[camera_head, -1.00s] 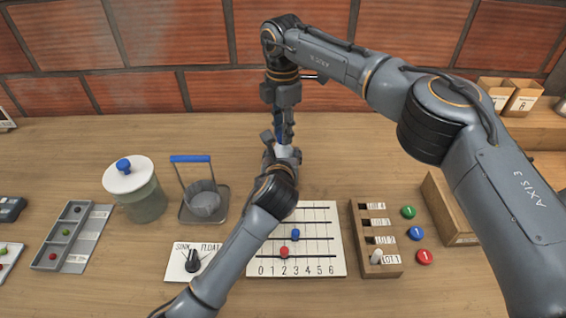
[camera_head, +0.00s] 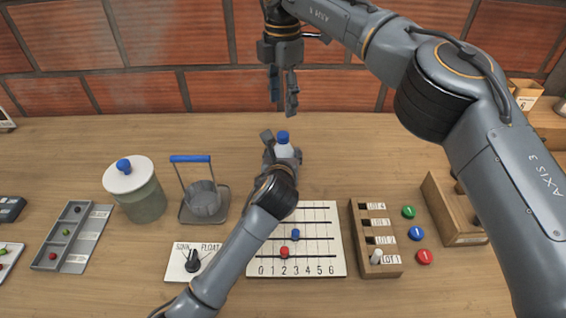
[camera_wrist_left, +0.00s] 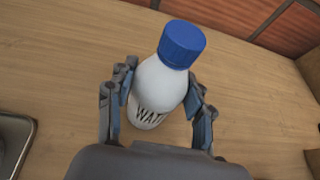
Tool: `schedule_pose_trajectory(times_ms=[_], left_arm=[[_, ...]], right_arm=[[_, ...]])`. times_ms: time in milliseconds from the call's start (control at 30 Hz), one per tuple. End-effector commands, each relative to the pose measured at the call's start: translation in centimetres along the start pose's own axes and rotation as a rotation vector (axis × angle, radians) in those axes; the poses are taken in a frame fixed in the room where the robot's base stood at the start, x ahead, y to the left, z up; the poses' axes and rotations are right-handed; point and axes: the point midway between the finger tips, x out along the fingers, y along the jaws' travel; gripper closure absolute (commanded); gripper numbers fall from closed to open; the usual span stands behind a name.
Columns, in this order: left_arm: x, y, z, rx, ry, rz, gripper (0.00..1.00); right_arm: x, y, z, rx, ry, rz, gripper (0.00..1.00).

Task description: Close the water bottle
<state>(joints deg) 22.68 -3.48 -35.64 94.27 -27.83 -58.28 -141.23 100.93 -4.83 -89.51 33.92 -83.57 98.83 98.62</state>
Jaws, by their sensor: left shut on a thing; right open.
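The water bottle (camera_head: 284,151) is white with a blue cap (camera_head: 283,137) seated on its neck. It stands upright on the table at the middle back. My left gripper (camera_head: 282,155) is shut around the bottle's body. The left wrist view shows the white bottle (camera_wrist_left: 158,88) with part of a label, the blue cap (camera_wrist_left: 183,43) on top, and the left gripper's fingers (camera_wrist_left: 158,102) on both sides. My right gripper (camera_head: 284,100) is open and empty, above and behind the bottle, clear of the cap. How tightly the cap sits cannot be told.
A glass jar (camera_head: 144,203) with a white lid and a strainer basket (camera_head: 205,203) with a blue handle stand to the left. A slider board (camera_head: 320,250), a slotted wooden block (camera_head: 360,225) and coloured discs lie in front and right. The table behind the bottle is clear.

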Motion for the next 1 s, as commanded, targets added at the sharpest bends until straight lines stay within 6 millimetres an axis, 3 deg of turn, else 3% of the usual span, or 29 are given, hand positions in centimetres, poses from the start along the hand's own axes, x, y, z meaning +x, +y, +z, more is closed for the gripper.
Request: schedule_pose_trajectory(times_ms=[200,567,600,700,1000], left_arm=[[0.0,0.0,-0.1,0.000,0.002,0.000,1.00],[0.0,0.0,-0.1,0.000,0.002,0.000,1.00],[0.0,0.0,-0.1,0.000,0.002,0.000,0.42],[0.0,0.0,-0.1,0.000,0.002,0.000,0.22],[0.0,0.0,0.0,0.000,0.000,0.000,0.22]], right_arm=[[-2.9,0.0,0.0,0.001,-0.001,0.000,0.48],[-3.4,0.0,0.0,0.000,0.000,0.000,0.48],[-3.4,0.0,0.0,0.000,0.000,0.000,0.48],[-3.4,0.0,0.0,0.000,0.000,0.000,0.48],[-3.4,0.0,0.0,0.000,0.000,0.000,0.48]])
